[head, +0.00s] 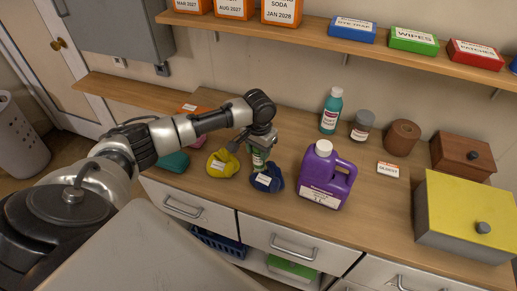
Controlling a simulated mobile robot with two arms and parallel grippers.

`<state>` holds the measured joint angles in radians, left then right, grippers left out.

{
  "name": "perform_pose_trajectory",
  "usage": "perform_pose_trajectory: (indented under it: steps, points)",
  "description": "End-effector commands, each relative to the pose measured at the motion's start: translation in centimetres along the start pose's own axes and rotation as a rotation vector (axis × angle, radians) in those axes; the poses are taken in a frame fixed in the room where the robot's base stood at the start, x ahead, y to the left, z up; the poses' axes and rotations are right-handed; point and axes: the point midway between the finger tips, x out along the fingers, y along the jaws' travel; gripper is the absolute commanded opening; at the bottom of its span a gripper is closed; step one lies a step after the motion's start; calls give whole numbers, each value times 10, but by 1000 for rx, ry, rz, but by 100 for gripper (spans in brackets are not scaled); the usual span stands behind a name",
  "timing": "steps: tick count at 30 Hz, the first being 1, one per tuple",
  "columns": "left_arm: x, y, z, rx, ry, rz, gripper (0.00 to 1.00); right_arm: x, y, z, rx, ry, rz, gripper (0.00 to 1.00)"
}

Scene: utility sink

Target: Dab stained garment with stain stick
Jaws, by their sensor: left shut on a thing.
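My left gripper (261,145) reaches in from the left over the counter, pointing down. It is shut on a small green-and-white stick, taken to be the stain stick (258,160). The stick is directly over the back of a bunched dark blue garment (268,181) with a white label; I cannot tell whether they touch. A yellow garment (222,163) with a label lies just left of it, and a teal folded cloth (174,162) farther left. No stain can be made out at this size. My right gripper is not in view.
A purple jug (326,176) stands close right of the blue garment. Behind are a teal bottle (331,111), grey-lidded jar (361,126) and brown roll (402,137). A yellow-topped box (466,211) fills the right. A shelf (340,45) with boxes hangs above.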

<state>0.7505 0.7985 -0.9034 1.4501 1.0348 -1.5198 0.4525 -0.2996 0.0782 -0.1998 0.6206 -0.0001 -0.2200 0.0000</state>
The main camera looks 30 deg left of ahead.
Motion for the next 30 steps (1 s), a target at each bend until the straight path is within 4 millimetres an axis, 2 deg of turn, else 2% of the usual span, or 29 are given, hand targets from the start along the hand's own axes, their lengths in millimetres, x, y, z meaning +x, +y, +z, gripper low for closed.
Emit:
perform_pose_trajectory:
  steps: [30]
  points:
    - [2,1,1,1,-4,1,16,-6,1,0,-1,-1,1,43]
